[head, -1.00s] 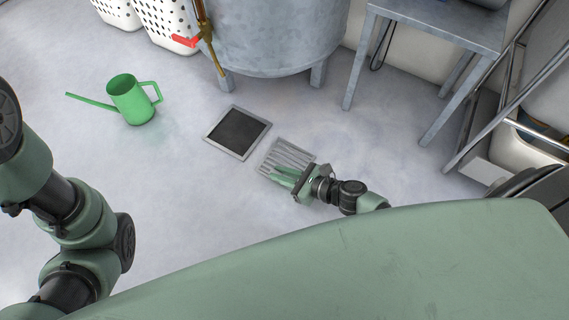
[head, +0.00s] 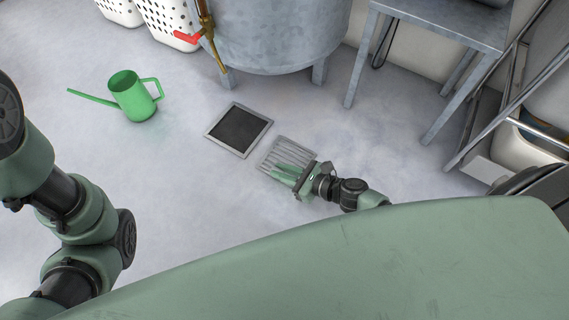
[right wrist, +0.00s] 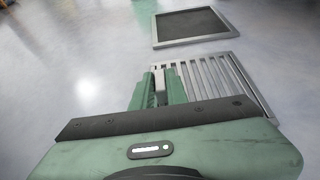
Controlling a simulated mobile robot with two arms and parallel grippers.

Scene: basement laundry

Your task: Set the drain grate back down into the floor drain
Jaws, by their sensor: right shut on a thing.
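The drain grate (head: 288,150) is a square grey metal piece with parallel slots, just to the lower right of the floor drain in the head view. The floor drain is a dark square opening with a grey metal frame (head: 224,147). My right gripper (head: 276,172) is shut on the grate, with its green fingers over the near side. In the right wrist view the fingers (right wrist: 160,88) close on a light piece at the grate (right wrist: 228,80), and the drain frame (right wrist: 190,42) lies just beyond. The grate's height above the floor is hard to tell. My left gripper is not in view.
A green watering can (head: 133,97) stands on the floor left of the drain. A grey table (head: 440,25) is at upper right. The floor around the drain is clear.

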